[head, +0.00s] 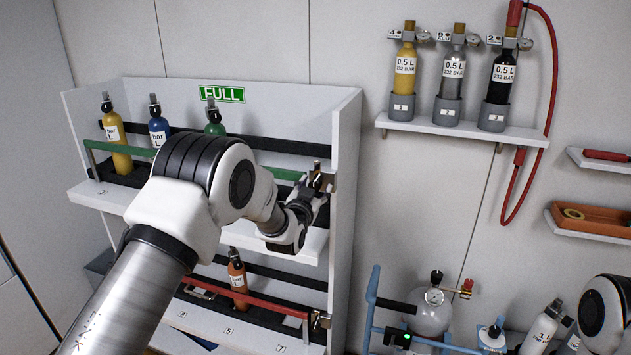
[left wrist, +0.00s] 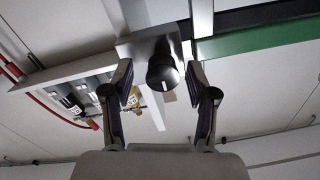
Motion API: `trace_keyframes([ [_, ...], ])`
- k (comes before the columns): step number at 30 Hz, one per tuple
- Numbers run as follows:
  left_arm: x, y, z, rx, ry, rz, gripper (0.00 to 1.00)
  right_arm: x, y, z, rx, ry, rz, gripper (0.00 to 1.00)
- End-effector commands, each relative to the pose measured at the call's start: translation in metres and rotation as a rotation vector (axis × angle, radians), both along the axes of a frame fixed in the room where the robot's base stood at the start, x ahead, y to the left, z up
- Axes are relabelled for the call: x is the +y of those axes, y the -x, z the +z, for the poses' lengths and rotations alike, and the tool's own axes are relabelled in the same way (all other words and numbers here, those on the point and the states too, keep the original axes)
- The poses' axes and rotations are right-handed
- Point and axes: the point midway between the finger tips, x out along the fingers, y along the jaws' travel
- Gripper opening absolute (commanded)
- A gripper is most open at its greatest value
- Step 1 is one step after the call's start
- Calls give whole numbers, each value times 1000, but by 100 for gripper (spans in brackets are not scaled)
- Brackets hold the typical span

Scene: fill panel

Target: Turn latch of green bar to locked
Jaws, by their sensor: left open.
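The green bar (head: 284,174) runs across the upper shelf of the white rack in the head view, partly hidden behind my left arm. It also shows at the right of the left wrist view (left wrist: 260,40). The latch sits at the bar's right end; its black round knob (left wrist: 162,72) with a white mark shows in the left wrist view. My left gripper (head: 318,184) is at the latch in the head view. In the left wrist view its open fingers (left wrist: 163,88) stand on either side of the knob, with gaps visible. My right gripper is out of view.
Yellow (head: 116,140), blue (head: 158,128) and green (head: 214,122) cylinders stand on the upper shelf behind the bar. A red bar (head: 250,298) crosses the lower shelf. A wall shelf (head: 462,130) with 3 small cylinders and a red hose (head: 548,100) are to the right.

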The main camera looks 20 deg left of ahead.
Motion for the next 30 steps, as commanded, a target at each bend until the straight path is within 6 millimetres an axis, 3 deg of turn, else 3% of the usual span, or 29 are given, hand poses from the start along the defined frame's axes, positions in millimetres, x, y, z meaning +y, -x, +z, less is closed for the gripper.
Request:
trace_keyframes([
  [9,1,-9,-1,2,0,1,58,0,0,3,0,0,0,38],
  [10,0,-9,-1,2,0,1,55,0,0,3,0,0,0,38],
  [15,0,-9,-1,2,0,1,0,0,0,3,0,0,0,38],
  [30,1,-9,-3,3,74,1,0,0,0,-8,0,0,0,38],
])
